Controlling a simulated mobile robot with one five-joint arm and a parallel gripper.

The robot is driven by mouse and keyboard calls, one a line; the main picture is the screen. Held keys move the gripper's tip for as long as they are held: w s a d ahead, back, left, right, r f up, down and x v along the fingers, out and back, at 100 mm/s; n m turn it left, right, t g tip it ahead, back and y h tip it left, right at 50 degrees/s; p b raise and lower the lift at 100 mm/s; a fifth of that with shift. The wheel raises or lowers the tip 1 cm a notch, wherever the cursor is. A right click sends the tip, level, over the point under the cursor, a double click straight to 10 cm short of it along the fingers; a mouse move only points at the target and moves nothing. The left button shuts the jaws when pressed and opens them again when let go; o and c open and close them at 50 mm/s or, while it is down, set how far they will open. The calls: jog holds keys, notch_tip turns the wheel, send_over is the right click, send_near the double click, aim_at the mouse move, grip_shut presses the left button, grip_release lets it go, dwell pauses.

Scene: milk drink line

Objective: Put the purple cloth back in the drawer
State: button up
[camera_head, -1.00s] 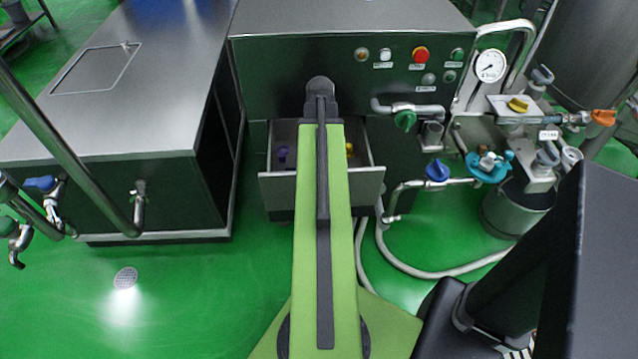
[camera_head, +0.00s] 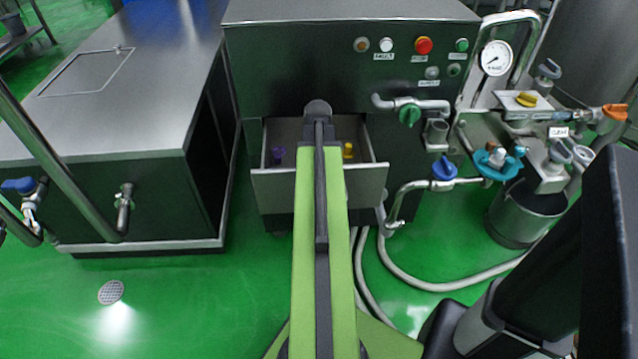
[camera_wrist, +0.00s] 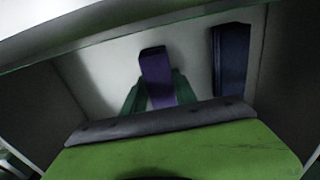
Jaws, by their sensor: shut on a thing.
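The purple cloth (camera_wrist: 157,72) is a narrow purple strip between the green fingers of my gripper (camera_wrist: 158,92) in the wrist view. My gripper is shut on it, over or inside the pale interior of the open drawer (camera_head: 277,186); whether the cloth touches the drawer floor I cannot tell. In the head view my arm hides the gripper and the drawer's middle.
A dark blue block-like thing (camera_wrist: 231,60) lies beside the cloth in the wrist view. A yellow thing (camera_head: 348,150) is in the drawer's right part. Valves and pipes (camera_head: 443,168) stand right of the drawer, and a steel-topped counter (camera_head: 130,105) stands left.

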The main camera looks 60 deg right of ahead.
jog(key=shift+f, duration=0.25)
jog(key=o, duration=1.2)
jog(key=shift+r, duration=0.1)
notch_tip(320, 180, up, 12)
jog(key=p, duration=1.2)
jog(key=shift+r+p, duration=0.25)
jog(key=shift+p, duration=0.05)
jog(key=shift+f, duration=0.1)
